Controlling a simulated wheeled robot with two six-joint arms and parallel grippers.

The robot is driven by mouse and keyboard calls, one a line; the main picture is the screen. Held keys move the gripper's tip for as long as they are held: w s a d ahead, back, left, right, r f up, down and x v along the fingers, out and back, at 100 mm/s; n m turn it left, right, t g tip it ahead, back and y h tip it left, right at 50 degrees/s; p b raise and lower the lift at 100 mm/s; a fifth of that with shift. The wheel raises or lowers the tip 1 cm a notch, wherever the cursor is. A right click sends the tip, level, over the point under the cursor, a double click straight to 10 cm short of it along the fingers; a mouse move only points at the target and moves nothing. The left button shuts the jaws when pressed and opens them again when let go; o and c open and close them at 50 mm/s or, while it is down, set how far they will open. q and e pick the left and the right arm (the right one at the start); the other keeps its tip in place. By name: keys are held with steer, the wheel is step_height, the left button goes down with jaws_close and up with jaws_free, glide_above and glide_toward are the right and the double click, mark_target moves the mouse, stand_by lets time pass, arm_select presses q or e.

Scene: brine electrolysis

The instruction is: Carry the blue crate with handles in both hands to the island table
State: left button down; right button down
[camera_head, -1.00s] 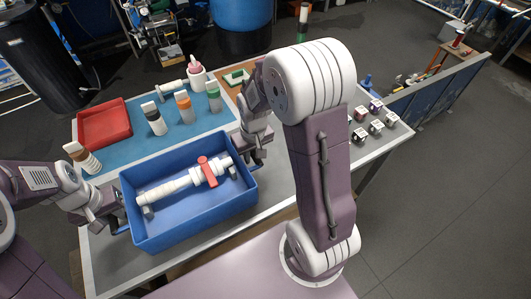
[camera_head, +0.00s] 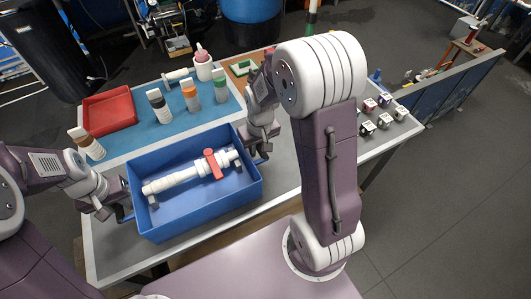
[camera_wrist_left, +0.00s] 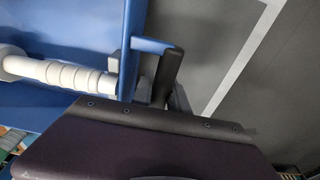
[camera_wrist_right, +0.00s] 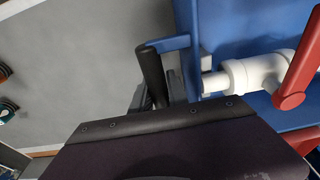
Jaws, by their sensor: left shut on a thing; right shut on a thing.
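The blue crate (camera_head: 205,228) is in front of my body at the near edge of the table in the head view. Inside it lies a white pipe assembly (camera_head: 175,181) with a red valve handle (camera_head: 213,163). My left gripper (camera_head: 124,214) is shut on the crate's left handle, which shows blue in the left wrist view (camera_wrist_left: 150,45). My right gripper (camera_head: 260,155) is shut on the right handle, seen in the right wrist view (camera_wrist_right: 172,43). I cannot tell whether the crate's underside touches the tabletop.
The grey table (camera_head: 285,180) carries a blue mat (camera_head: 130,143) with a red tray (camera_head: 108,111) and several bottles behind the crate. Several small labelled jars (camera_head: 368,127) stand on its right end. Open floor (camera_head: 430,210) lies to the right, beside a blue barrier (camera_head: 450,88).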

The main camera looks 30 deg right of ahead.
arm_select(q)
steer(key=shift+f+b, duration=0.4)
steer(key=shift+f, duration=0.3)
arm_select(e)
steer(key=shift+f, duration=0.7)
arm_select(q)
steer(key=c, duration=1.6)
jaws_free()
steer(key=shift+c, duration=0.2)
arm_select(e)
steer(key=c, duration=1.6)
jaws_free()
steer(key=shift+c, duration=0.2)
arm_select(q)
steer(key=o, duration=0.4)
steer(key=shift+c, duration=0.2)
arm_select(e)
steer(key=o, duration=0.4)
steer(key=shift+c, duration=0.2)
arm_select(q)
steer(key=shift+s+r, duration=0.1)
arm_select(e)
steer(key=shift+s+r, duration=0.1)
